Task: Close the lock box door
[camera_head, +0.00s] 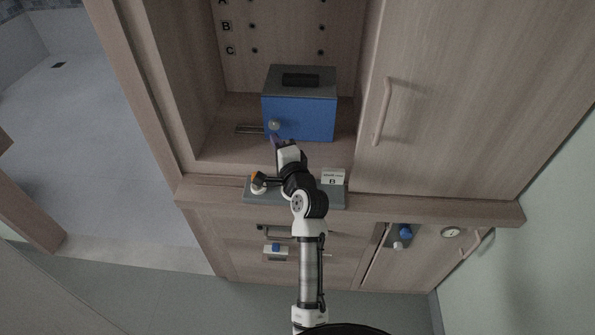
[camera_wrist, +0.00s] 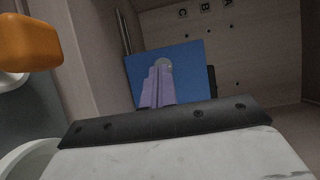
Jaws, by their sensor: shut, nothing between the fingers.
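The lock box has a grey top (camera_head: 325,70) with a black handle and a blue door (camera_head: 310,118) on its front, standing in the open wooden cabinet. The door looks flush with the box front; any small gap is too fine to tell. A round grey knob (camera_head: 274,124) sits at the door's left side. My gripper (camera_head: 275,139) is just in front of and below the knob, its purple fingers shut and empty. In the wrist view the fingers (camera_wrist: 161,78) point at the blue door (camera_wrist: 190,72), overlapping the knob; contact cannot be told.
A metal rod (camera_head: 249,130) lies left of the box. A closed cabinet door (camera_head: 450,90) is at the right.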

